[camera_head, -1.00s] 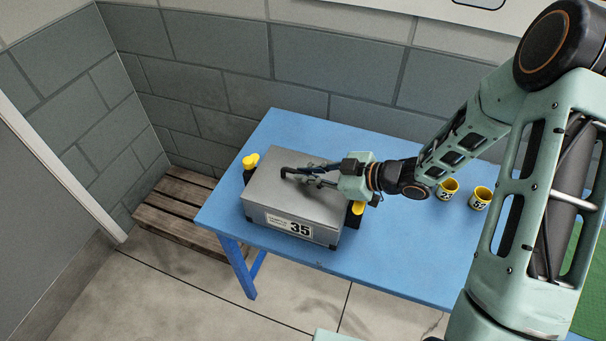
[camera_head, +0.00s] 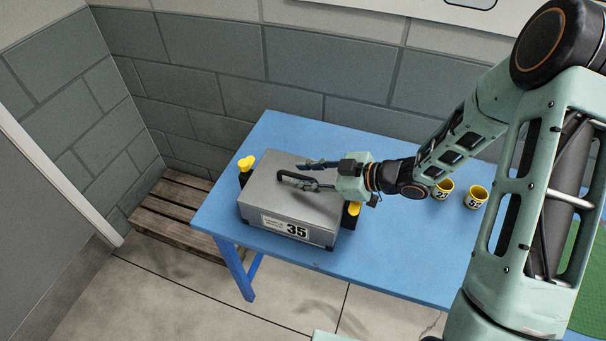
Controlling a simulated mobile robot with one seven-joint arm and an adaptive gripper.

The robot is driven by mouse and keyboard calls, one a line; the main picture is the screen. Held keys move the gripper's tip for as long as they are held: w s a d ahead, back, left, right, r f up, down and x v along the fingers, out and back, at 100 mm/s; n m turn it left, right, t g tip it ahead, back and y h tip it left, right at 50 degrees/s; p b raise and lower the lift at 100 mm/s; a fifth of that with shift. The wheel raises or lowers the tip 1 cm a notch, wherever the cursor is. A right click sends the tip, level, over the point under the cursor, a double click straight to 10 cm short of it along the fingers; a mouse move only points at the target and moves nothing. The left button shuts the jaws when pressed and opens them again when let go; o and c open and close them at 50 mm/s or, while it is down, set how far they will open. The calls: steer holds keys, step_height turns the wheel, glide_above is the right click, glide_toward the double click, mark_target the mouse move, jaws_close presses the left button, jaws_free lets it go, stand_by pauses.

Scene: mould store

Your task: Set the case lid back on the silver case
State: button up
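The silver case (camera_head: 258,229) stands on the blue table, with a label reading 35 on its front. The grey case lid (camera_head: 266,186) lies on top of the case, and its edges look lined up with the case walls. A black handle (camera_head: 294,176) stands on the lid. My gripper (camera_head: 309,174) is over the lid at the handle, pointing left. Its fingers look spread apart, one behind the handle and one near its right end. Whether a finger touches the handle is hard to tell.
Yellow-topped clamps stand at the case's left (camera_head: 246,164) and right (camera_head: 353,210) sides. Two yellow numbered cups, one (camera_head: 442,190) nearer the arm and another (camera_head: 475,198), stand on the blue table (camera_head: 390,262) at right. A wooden pallet (camera_head: 170,218) lies on the floor at left.

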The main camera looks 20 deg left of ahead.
steer(key=v, duration=1.1)
steer(key=shift+d+r, duration=0.1)
steer(key=shift+d, duration=0.2)
